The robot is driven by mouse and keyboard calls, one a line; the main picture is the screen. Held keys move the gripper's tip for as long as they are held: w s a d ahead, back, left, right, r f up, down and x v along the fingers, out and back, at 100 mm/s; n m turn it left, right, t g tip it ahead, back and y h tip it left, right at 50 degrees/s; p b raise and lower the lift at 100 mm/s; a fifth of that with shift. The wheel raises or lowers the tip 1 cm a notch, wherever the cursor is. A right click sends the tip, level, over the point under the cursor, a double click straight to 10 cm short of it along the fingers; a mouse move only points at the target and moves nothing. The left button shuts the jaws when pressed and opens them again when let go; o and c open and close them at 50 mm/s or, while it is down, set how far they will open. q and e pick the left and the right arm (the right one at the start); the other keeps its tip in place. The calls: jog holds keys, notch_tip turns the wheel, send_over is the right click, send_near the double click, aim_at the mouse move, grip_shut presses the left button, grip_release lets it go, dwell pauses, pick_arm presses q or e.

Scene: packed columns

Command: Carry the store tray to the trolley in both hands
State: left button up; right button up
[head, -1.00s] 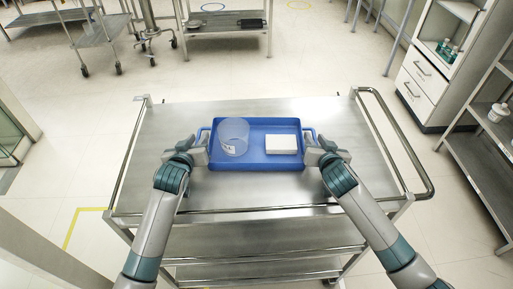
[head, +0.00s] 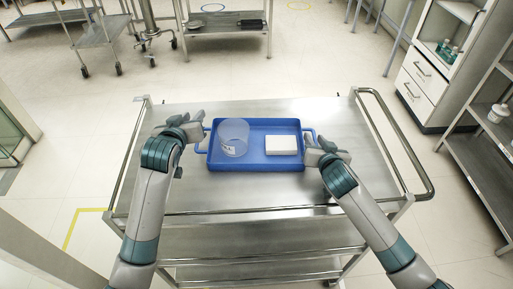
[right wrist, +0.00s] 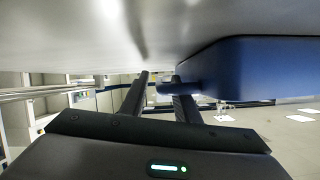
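The blue store tray (head: 256,168) lies flat on the top deck of the steel trolley (head: 270,193). It holds a clear round container (head: 234,137) and a white box (head: 281,145). My left gripper (head: 198,125) is just beside the tray's left handle, apart from it as far as I can see; its finger gap is unclear. My right gripper (head: 312,149) is at the right handle. In the right wrist view its two fingers (right wrist: 160,98) stand apart, with the handle end (right wrist: 165,88) showing between them and the tray's blue side (right wrist: 260,68) to the right.
The trolley's deck has clear room behind and in front of the tray. A raised push rail (head: 425,190) runs along its right side. A shelf rack (head: 480,165) and a white drawer cabinet (head: 425,85) stand at the right. Another steel table (head: 228,30) stands behind.

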pick_arm(q)
jog(key=shift+r, duration=0.2)
pick_arm(e)
jog(key=shift+r, duration=0.1)
notch_tip(320, 180, up, 10)
jog(key=shift+f, duration=0.1)
dwell(0.7)
dwell(0.5)
